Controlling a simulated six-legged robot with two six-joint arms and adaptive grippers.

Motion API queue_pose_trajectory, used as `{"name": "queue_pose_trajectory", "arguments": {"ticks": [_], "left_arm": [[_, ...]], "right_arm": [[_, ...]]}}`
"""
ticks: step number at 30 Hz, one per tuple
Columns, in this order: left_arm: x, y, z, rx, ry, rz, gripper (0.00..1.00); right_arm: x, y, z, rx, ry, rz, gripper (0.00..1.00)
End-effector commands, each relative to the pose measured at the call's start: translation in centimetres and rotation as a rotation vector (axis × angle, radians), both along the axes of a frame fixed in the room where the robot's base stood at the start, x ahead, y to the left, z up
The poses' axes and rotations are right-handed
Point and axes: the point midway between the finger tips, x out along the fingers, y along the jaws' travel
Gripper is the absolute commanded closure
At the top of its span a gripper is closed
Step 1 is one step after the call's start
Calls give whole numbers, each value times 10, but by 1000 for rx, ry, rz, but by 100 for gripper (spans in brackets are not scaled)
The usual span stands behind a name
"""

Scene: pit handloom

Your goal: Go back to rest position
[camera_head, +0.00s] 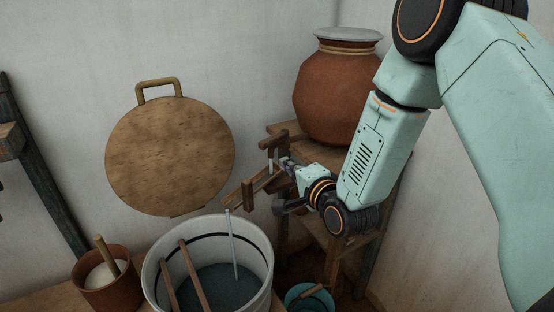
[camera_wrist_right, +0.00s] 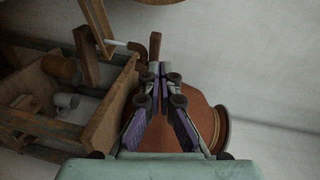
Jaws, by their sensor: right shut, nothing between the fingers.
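My right gripper (camera_head: 284,163) reaches in from the right in the head view, in front of the wooden stand. It is shut, with nothing between its fingers. In the right wrist view the gripper (camera_wrist_right: 154,72) shows its fingertips together, with the large brown pot (camera_wrist_right: 200,118) behind and below them. A small wooden frame with a peg (camera_head: 262,187) is close to the fingertips in the head view; I cannot tell whether they touch. My left gripper is not in view.
The lidded clay pot (camera_head: 340,95) stands on the wooden stand (camera_head: 325,155). A white bucket (camera_head: 262,255) holds dark liquid and sticks. A small clay pot (camera_head: 108,293) is at its left, a teal bucket (camera_head: 294,300) lower right. A round wooden board (camera_head: 170,155) is against the wall.

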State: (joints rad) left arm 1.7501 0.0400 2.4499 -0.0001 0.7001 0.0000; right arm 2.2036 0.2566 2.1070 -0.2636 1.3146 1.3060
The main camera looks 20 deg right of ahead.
Motion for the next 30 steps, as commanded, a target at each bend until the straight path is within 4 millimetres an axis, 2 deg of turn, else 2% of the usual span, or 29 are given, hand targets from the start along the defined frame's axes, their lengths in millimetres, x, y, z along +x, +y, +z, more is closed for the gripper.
{"name": "queue_pose_trajectory", "arguments": {"ticks": [5, 8, 11, 14, 17, 18, 20, 24, 26, 30], "left_arm": [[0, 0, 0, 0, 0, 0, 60], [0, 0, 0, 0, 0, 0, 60], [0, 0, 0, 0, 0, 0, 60], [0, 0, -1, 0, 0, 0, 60], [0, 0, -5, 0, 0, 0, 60], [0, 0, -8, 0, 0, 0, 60], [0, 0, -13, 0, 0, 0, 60], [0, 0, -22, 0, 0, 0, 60], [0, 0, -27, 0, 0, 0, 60], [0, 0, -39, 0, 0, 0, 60]], "right_arm": [[-2, 0, 0, -8, -2, 1, 100], [-3, 0, -3, -78, 9, 13, 100], [-9, -1, -19, -232, 69, 37, 100], [-28, 2, -50, -427, 184, 94, 100], [-61, 7, -97, -619, 333, 197, 100], [-77, 10, -119, -686, 396, 248, 100], [-104, 13, -149, -779, 484, 331, 100], [-173, 20, -211, -939, 671, 542, 100], [-206, 22, -234, -984, 745, 633, 100], [-285, 26, -280, -1048, 907, 850, 100]]}}
